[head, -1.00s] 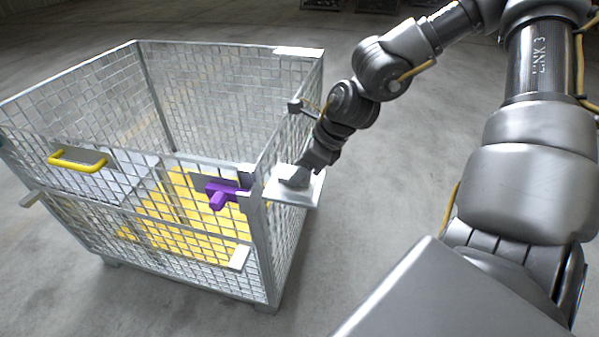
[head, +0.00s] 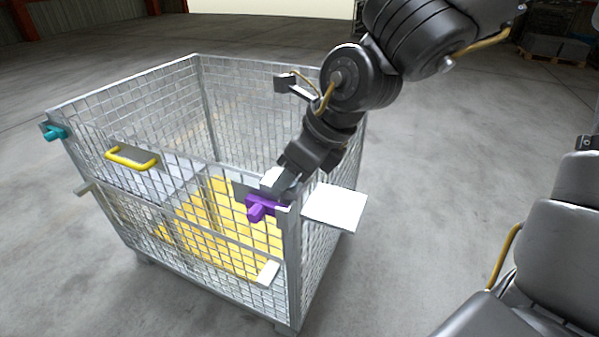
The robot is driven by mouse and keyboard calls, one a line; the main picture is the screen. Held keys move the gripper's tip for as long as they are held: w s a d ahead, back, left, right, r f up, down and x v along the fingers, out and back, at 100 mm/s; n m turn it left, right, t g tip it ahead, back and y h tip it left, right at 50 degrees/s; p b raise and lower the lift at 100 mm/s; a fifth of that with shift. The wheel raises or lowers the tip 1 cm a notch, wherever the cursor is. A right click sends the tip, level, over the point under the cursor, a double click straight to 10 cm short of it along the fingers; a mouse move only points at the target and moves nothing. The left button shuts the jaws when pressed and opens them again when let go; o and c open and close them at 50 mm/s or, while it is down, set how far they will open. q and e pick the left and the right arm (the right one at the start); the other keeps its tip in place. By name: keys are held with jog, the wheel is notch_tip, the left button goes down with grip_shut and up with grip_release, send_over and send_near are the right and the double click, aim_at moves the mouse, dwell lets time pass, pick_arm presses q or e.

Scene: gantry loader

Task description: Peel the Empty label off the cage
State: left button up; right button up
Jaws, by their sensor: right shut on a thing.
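The wire-mesh cage (head: 294,262) stands left of centre in the head view. My right gripper (head: 279,183) is shut at the cage's near right top corner. A small pale piece (head: 271,177) shows at its fingertips and seems to be the Empty label; no lettering is readable. The fingertips overlap the view of the purple latch (head: 262,208) just below, and I cannot tell whether they touch it. A white plate (head: 336,207) juts from the cage's right side, to the right of the fingers and apart from them. My left gripper is out of view.
A yellow handle (head: 131,160) is on the cage front, and a teal latch (head: 55,132) is at its left corner. A small white plate (head: 267,273) sits low on the front. Yellow material (head: 215,235) lies inside.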

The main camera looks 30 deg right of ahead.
jog(key=shift+r, duration=0.2)
jog(key=shift+r+p, duration=0.85)
jog(key=shift+r, duration=1)
